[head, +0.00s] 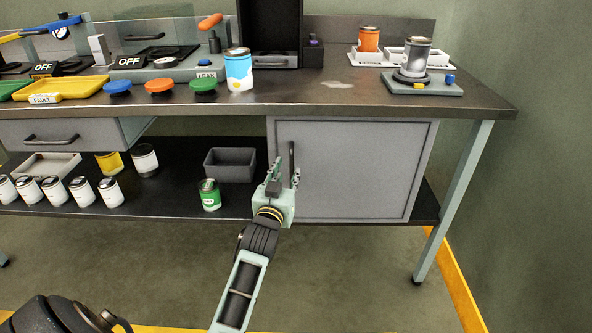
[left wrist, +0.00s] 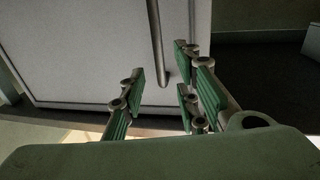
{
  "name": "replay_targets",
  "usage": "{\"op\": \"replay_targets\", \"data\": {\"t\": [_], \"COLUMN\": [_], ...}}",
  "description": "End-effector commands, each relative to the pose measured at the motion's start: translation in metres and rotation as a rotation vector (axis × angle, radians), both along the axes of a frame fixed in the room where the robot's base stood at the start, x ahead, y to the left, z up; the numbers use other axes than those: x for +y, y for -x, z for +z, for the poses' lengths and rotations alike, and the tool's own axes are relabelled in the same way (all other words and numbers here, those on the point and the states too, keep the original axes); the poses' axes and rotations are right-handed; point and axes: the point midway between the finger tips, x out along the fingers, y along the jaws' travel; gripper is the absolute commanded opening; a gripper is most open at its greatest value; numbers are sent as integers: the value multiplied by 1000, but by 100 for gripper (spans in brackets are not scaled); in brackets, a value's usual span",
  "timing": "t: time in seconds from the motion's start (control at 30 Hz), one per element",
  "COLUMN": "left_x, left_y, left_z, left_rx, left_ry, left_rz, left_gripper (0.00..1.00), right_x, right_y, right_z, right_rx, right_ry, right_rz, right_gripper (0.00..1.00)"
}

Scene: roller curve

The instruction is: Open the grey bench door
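The grey bench door (head: 355,170) is a flat panel under the right part of the bench and looks shut. Its dark vertical bar handle (head: 291,158) is near the door's left edge. My left gripper (head: 285,173) is at the handle's lower end, with its fingers pointing up toward the door. In the left wrist view the fingers (left wrist: 160,75) are apart, and the handle (left wrist: 157,40) shows between them against the pale door (left wrist: 85,50). Whether a finger touches the handle I cannot tell. My right gripper is not in view.
A green can (head: 209,195) and a grey bin (head: 230,164) stand on the lower shelf (head: 170,195) left of the door. A bench leg (head: 467,200) stands to the right. The floor (head: 350,275) before the door is clear apart from my arm.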

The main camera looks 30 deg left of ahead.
Motion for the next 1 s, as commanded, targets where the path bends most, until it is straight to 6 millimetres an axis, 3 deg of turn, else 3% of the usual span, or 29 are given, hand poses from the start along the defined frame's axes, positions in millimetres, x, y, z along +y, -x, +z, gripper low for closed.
{"op": "replay_targets", "data": {"t": [0.33, 0.73, 1.0], "left_x": [18, 21, 21], "left_y": [-50, -58, -58], "left_z": [0, 0, -1], "left_rx": [-1, 3, 3], "left_ry": [-1, -1, -1], "left_rz": [-1, -2, -2], "left_gripper": [29, 29, 6], "right_x": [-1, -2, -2], "right_y": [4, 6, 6], "right_z": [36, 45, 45], "right_rx": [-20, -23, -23], "right_ry": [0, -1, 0], "right_rz": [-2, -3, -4], "right_gripper": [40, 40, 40]}}
